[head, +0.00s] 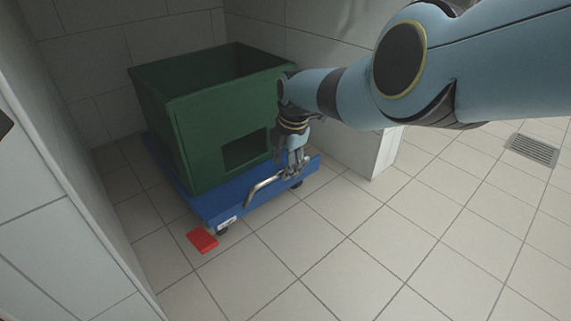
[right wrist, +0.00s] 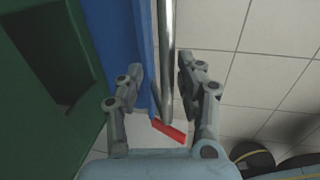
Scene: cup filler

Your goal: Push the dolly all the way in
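The blue dolly (head: 235,207) stands partly inside a tiled alcove, with a green crate (head: 222,118) on it. A bent metal handle (head: 262,188) runs along its front edge. My right gripper (head: 293,170) is at the right part of this handle. In the right wrist view the handle bar (right wrist: 167,60) passes between the two open fingers (right wrist: 160,75), with visible gaps beside it. The dolly's blue edge (right wrist: 142,40) lies near the left finger. The dolly's far end is hidden by the crate. My left gripper is not in view.
Alcove walls (head: 85,60) stand left, behind and right; the right one ends at a corner (head: 385,152). Open tiled floor lies in front and right.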

